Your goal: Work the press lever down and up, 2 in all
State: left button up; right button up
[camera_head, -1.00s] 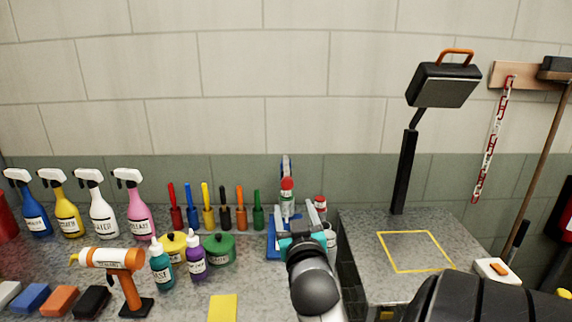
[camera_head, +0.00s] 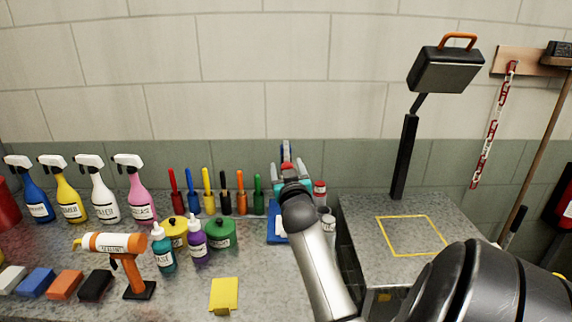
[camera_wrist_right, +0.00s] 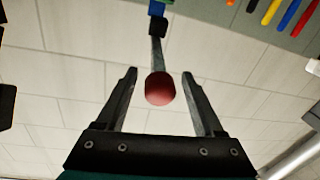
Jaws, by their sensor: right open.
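I see no contact. The lever's height is hard to tell. My left gripper is not in view.
Coloured-handled tools (camera_head: 208,195) stand left of the press, with a green pot (camera_head: 220,232) in front. A red-capped container (camera_head: 319,192) stands close on the right. A lamp-like black stand (camera_head: 405,160) is further right. The worktop in front is partly clear.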

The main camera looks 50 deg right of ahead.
aim_at(287, 155)
jog(key=shift+x, duration=1.05)
grip_shut()
dwell(0.8)
